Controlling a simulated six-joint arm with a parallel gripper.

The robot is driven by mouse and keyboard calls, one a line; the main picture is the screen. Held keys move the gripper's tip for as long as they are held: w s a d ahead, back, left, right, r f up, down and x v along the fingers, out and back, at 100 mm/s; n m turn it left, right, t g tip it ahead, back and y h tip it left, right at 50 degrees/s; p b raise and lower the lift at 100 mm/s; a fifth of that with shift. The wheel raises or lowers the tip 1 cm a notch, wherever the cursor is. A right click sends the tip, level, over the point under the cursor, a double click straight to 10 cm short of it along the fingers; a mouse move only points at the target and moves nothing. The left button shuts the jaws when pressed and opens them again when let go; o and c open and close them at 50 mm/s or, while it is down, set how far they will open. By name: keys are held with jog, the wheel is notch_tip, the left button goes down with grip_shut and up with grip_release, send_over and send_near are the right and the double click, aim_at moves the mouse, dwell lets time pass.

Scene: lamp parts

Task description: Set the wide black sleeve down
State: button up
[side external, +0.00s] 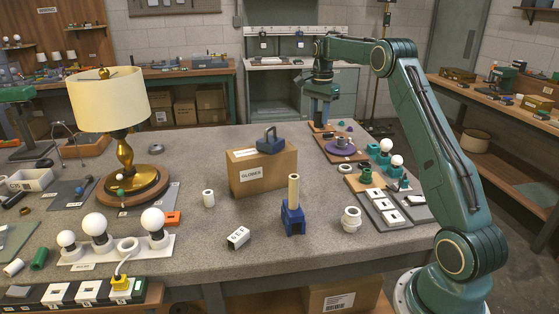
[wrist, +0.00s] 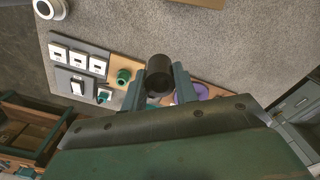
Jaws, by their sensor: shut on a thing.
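The wide black sleeve (wrist: 159,71) is a short dark cylinder in the middle of the wrist view. My gripper (wrist: 160,88) is shut on it, with one finger on each side. In the side external view my gripper (side external: 321,116) points down near the far right part of the grey table, above or just behind the wooden board (side external: 337,155). The sleeve cannot be made out clearly there, and I cannot tell whether it touches anything below.
A purple disc (side external: 340,147) lies on the board close to my gripper. White bulbs (side external: 397,160), a green socket (side external: 366,175) and a switch panel (side external: 391,202) stand nearer. A cardboard box (side external: 262,172) and a lamp (side external: 120,150) are to the left. The table behind the box is clear.

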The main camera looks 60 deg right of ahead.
jog(key=s+a+m, duration=0.1)
jog(key=s+a, duration=0.7)
jog(key=a, duration=0.1)
jog(key=shift+f+m, duration=0.25)
jog(key=shift+m, duration=0.05)
jog(key=shift+a, duration=0.1)
notch_tip(320, 180, down, 16)
jog(key=shift+r, duration=0.15)
dwell(0.4)
jog(key=shift+f, duration=2.15)
jog(key=shift+f, duration=0.1)
jog(key=o, duration=1)
jog(key=shift+c, duration=0.2)
